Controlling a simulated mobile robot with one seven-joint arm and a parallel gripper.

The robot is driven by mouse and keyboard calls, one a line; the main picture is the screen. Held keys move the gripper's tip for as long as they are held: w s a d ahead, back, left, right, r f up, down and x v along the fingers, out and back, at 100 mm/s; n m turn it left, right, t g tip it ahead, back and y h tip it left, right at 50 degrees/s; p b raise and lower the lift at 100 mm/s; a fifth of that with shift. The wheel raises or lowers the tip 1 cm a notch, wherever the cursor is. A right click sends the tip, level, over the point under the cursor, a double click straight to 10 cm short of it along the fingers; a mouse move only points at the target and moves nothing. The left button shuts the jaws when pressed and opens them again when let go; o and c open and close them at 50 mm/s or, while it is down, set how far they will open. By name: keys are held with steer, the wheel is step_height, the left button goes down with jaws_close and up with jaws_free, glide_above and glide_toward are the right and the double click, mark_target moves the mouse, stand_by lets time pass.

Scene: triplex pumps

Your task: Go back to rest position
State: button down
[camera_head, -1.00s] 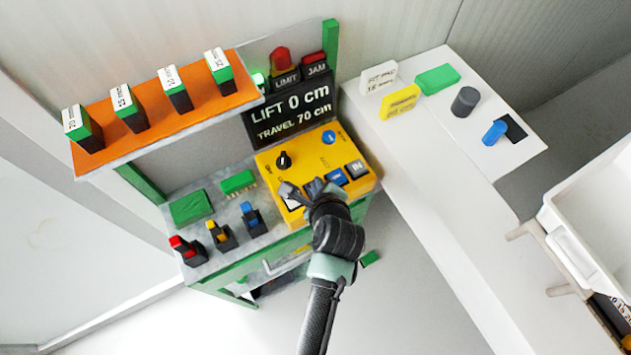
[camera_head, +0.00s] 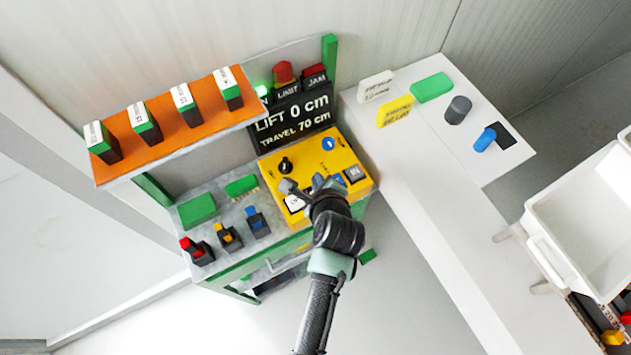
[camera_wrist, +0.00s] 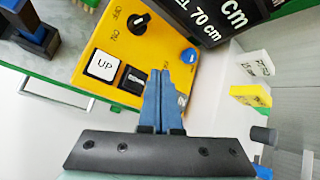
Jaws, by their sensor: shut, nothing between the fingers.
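My gripper (camera_head: 318,184) is at the end of my black arm, over the front part of the yellow control panel (camera_head: 322,158). In the wrist view its two blue fingers (camera_wrist: 163,100) are together with nothing between them, and they point over the panel (camera_wrist: 108,40). The panel carries a white UP button (camera_wrist: 103,65), a dark button beside it, a black OFF/ON knob (camera_wrist: 138,22) and a blue button (camera_wrist: 189,56). The fingers and wrist hide part of the panel's front right. I cannot tell whether the fingertips touch it.
A black display (camera_head: 292,118) reads LIFT 0 cm, TRAVEL 70 cm. An orange shelf (camera_head: 165,143) with several labelled blocks is at upper left. A white table (camera_head: 410,150) with small blocks stands right, and a white bin (camera_head: 580,215) farther right. Floor in front is open.

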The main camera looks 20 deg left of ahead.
steer(key=shift+r+p, duration=0.55)
steer(key=shift+r, duration=0.35)
steer(key=shift+f, duration=0.1)
